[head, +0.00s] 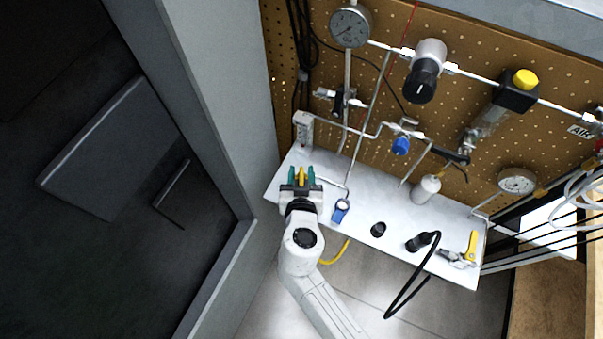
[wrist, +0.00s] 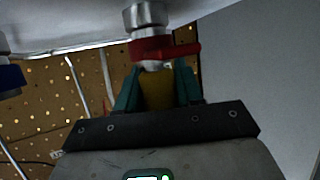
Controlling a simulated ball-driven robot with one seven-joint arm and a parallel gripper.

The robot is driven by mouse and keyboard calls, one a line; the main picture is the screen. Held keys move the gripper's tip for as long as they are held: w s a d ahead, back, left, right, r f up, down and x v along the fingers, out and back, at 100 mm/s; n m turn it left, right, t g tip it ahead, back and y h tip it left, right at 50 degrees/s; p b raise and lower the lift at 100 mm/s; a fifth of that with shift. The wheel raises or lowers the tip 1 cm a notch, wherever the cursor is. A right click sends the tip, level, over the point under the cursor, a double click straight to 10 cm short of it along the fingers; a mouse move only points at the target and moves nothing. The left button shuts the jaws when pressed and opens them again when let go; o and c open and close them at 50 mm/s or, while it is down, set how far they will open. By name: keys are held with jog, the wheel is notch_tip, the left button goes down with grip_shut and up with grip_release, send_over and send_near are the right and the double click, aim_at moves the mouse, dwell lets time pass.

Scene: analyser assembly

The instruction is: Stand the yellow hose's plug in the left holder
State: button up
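My gripper (head: 302,174) is at the left end of the white shelf. Its teal fingers are closed against both sides of a yellow piece (head: 302,178), apparently the yellow hose's plug; it also fills the gap between the fingers in the wrist view (wrist: 157,90). A metal fitting with a red lever (wrist: 165,48) overlaps the plug's far end; I cannot tell whether they are joined. The yellow hose (head: 336,254) shows below the shelf beside my arm. A black round holder (head: 378,229) on the shelf looks empty. To its right, another black holder (head: 416,243) has the black hose's end at it.
The white shelf (head: 355,205) carries a blue-handled valve (head: 340,211), a white bottle (head: 426,190) and a yellow-handled valve (head: 470,248). A black hose (head: 405,292) loops off its front. Pipes and gauges stand on the pegboard behind. A grey wall (head: 222,85) is close on the left.

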aim_at(302, 172)
jog(key=c, duration=0.6)
jog(key=shift+r, duration=0.1)
jog(key=shift+r, duration=0.1)
jog(key=shift+r+p, duration=1.4)
jog(key=shift+r, duration=0.7)
jog(key=shift+d, duration=0.1)
jog(key=shift+s+d+r+p, duration=0.3)
jog(key=shift+d, duration=0.2)
jog(key=shift+s+d+f+b, duration=0.15)
jog(key=shift+s+d+b, duration=0.25)
jog(key=shift+s+d, duration=1.95)
jog(key=shift+s+d+f+b, duration=0.1)
jog(key=shift+s+d+b, duration=0.5)
jog(key=shift+d, duration=3.1)
jog(key=shift+s+d+f+b, duration=0.15)
jog(key=shift+s+d, duration=1.7)
jog(key=shift+d, duration=1.2)
